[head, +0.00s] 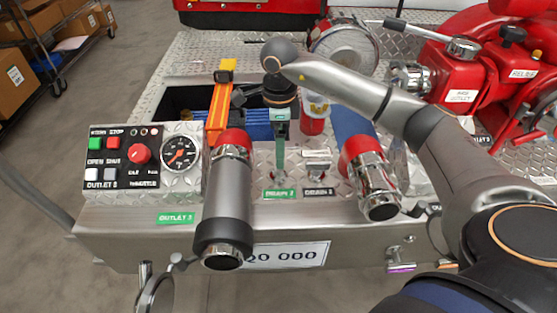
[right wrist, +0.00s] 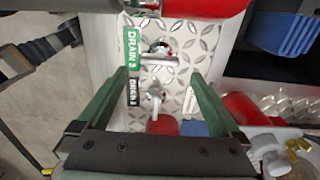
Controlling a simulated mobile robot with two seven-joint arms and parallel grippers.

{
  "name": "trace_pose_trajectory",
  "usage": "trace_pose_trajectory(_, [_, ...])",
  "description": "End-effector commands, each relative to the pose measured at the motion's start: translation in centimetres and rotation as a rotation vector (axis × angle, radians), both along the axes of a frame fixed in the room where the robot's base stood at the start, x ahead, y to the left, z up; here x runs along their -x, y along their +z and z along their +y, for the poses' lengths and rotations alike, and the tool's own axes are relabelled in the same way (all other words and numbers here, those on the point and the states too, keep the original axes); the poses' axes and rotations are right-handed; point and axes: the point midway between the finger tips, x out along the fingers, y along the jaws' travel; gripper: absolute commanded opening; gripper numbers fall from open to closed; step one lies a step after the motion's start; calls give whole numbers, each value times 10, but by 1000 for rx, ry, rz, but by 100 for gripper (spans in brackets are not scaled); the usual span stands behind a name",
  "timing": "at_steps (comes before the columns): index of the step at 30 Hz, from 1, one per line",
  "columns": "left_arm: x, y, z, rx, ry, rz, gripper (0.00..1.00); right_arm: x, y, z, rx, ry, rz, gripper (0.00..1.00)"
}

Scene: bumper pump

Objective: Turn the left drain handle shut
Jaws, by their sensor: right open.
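The left drain (head: 278,194), with a green label, sits on the bumper's tread plate. Its metal handle (right wrist: 158,60) shows in the right wrist view as a crosswise bar beside the green label; in the head view my gripper hides most of it. My right gripper (head: 279,155) points down above this drain. In the right wrist view its two green fingers (right wrist: 157,76) are apart, with nothing between the tips, which lie just below the handle in the picture. Contact with the handle cannot be told. My left gripper is not in view.
The right drain handle (head: 317,165), with a black label, is close beside. Thick outlet pipes with red collars stand left (head: 228,190) and right (head: 372,185) of the drains. A control panel (head: 142,160) is at the left, a red pump (head: 465,75) at the right.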

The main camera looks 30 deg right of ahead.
Motion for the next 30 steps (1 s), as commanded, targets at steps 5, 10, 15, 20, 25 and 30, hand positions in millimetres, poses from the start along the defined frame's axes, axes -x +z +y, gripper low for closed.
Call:
trace_pose_trajectory(5, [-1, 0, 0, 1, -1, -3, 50, 1, -34, 0, 0, 0, 2, 100])
trace_pose_trajectory(10, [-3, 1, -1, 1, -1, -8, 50, 0, -50, 1, -2, 1, 0, 100])
trace_pose_trajectory(15, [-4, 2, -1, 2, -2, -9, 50, 0, -56, 1, -2, 1, -1, 100])
trace_pose_trajectory(20, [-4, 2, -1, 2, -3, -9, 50, 0, -55, 1, -3, 1, -2, 100])
trace_pose_trajectory(25, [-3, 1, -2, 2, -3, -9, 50, 0, -55, 1, -3, 1, -2, 85])
trace_pose_trajectory(30, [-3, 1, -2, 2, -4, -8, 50, 0, -55, 1, -3, 1, -2, 66])
